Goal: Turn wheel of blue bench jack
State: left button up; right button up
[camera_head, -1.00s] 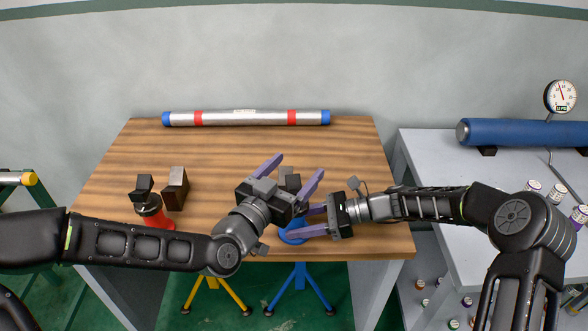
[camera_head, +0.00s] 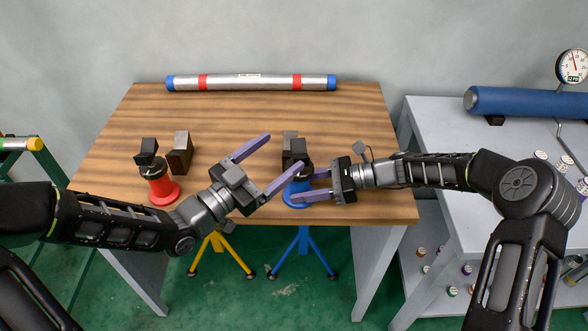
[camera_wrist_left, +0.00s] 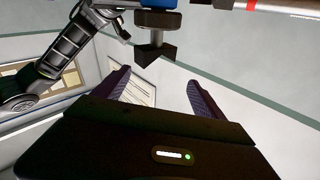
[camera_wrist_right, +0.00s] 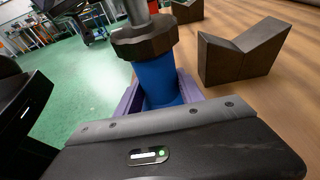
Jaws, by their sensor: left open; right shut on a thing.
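The blue bench jack (camera_head: 297,191) stands near the front edge of the table, with a dark V-shaped head on top. In the right wrist view its blue body (camera_wrist_right: 157,80) is between my purple fingers, below its black wheel (camera_wrist_right: 145,38). My right gripper (camera_head: 312,184) is shut on that blue body from the right. My left gripper (camera_head: 287,150) is open and empty, left of the jack, its near fingertip close to the head in the picture. In the left wrist view the jack's dark head (camera_wrist_left: 155,50) appears beyond the fingers, not between them.
A red bench jack (camera_head: 163,188) stands at the left. Dark V-blocks stand behind the jacks, one at the left (camera_head: 180,155) and one behind the blue jack (camera_head: 289,140). A silver pipe (camera_head: 250,82) with red bands and blue ends lies at the back. The table middle is clear.

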pick_arm(q)
jog(key=s+a+f+g, duration=0.2)
jog(key=s+a+f, duration=0.3)
jog(key=f, duration=0.2)
jog(key=shift+a+f+n, duration=0.15)
jog(key=shift+a+n, duration=0.05)
jog(key=shift+n, duration=0.2)
jog(key=shift+d, duration=0.15)
jog(key=x, duration=1.1)
jog(key=shift+w+d, duration=0.3)
jog(key=shift+c, duration=0.2)
jog(key=c, duration=1.3)
